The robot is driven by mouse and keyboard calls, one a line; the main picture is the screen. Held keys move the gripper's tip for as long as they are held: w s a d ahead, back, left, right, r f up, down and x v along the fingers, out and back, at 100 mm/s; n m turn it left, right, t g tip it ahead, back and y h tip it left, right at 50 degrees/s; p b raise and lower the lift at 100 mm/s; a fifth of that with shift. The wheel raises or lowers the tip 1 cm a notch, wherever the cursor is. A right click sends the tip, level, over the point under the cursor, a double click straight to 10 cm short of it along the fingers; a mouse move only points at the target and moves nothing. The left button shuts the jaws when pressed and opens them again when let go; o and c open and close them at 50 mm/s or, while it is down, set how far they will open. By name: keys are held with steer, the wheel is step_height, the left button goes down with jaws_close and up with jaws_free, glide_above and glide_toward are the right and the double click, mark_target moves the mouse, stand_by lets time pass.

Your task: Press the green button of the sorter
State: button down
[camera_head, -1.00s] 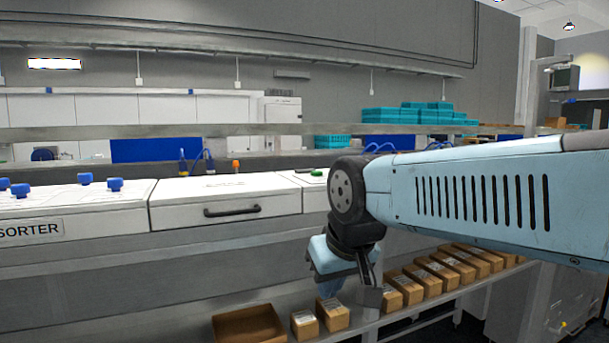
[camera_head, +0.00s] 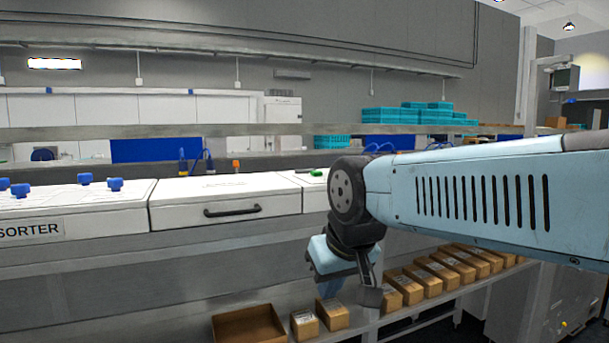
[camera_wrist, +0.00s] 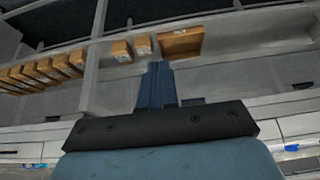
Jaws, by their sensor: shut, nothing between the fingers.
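The sorter (camera_head: 225,208) is a long white machine with its name on a label at the left of the head view. A small green button (camera_head: 317,172) shows on its top, just left of my arm's dark wrist joint. My gripper (camera_head: 330,284) hangs below the level of the sorter's top, in front of the lower shelf and well below the button. In the wrist view my gripper's blue fingers (camera_wrist: 157,68) are together with nothing between them. I cannot make out the button clearly in the wrist view.
Blue knobs (camera_head: 115,184) and an orange piece (camera_head: 236,166) stand on or behind the sorter's top. A black handle (camera_head: 232,210) is on its front. An open brown box (camera_head: 218,328) and several cartons (camera_head: 333,314) stand on the lower shelf. Teal crates (camera_head: 390,116) are at the back.

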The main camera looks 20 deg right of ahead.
steer(key=w+d+r+n+t, duration=0.1)
steer(key=w+d+r+n, duration=0.15)
steer(key=w+r, duration=0.8)
step_height(320, 180, up, 15)
steer(key=n+t+h, duration=0.2)
steer(key=n+h, duration=0.1)
glide_above(316, 172)
steer(key=shift+w+d+f, duration=0.15)
steer(key=shift+w+f, duration=0.05)
steer(key=shift+f, duration=0.1)
steer(key=shift+f, duration=4.35)
